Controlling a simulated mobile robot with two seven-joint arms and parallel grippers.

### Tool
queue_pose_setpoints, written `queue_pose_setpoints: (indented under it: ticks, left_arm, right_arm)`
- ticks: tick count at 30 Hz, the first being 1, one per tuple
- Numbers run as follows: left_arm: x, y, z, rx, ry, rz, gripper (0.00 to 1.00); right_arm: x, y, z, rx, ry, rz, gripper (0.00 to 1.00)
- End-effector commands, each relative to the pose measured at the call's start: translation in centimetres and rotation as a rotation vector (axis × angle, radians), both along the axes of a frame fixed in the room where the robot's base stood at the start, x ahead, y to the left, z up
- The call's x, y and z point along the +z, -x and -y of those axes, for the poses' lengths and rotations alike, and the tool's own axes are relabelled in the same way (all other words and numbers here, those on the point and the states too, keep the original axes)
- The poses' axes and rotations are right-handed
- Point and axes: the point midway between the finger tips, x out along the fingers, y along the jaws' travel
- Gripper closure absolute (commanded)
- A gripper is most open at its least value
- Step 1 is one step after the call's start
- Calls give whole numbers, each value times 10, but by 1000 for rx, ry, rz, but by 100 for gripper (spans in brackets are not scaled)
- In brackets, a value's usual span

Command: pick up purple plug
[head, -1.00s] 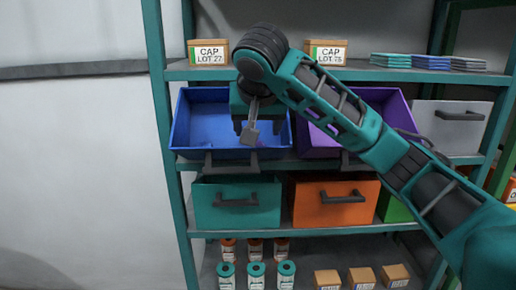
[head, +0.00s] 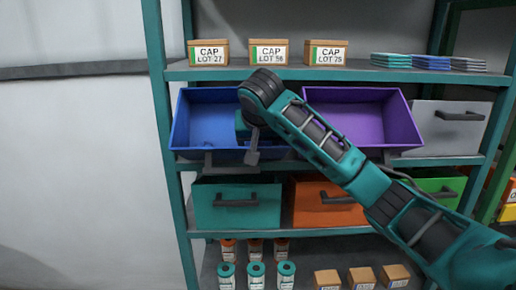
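No purple plug can be made out. The purple bin (head: 385,120) is tilted open on the middle shelf. The part of its inside that I see looks empty, and its lower left is hidden behind my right arm. My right gripper (head: 250,138) is at the right part of the open blue bin (head: 195,125), pointing down. A small grey piece hangs in front of the bin's front rim there. My wrist hides most of the fingers, so I cannot tell if they are open or hold anything. My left gripper is not in view.
Cap boxes (head: 268,52) and stacked flat packs (head: 431,62) stand on the upper shelf. A grey bin (head: 450,125) is at the right. Teal (head: 225,208), orange (head: 318,214) and green (head: 447,190) bins are below. Bottles (head: 256,275) and small boxes stand at the bottom.

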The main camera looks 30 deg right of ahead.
Motion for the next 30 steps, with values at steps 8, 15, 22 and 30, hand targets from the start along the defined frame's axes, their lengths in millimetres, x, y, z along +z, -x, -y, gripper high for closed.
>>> queue_pose_setpoints:
  ticks: [8, 15, 22, 30]
  left_arm:
    - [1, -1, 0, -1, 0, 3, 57]
    - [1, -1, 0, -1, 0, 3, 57]
    - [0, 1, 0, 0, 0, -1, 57]
    - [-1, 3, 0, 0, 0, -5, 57]
  right_arm:
    - [-1, 0, 0, 0, 0, 0, 38]
    - [-1, 0, 0, 0, 0, 0, 61]
    - [0, 0, 0, 0, 0, 0, 83]
    - [0, 0, 0, 0, 0, 0, 91]
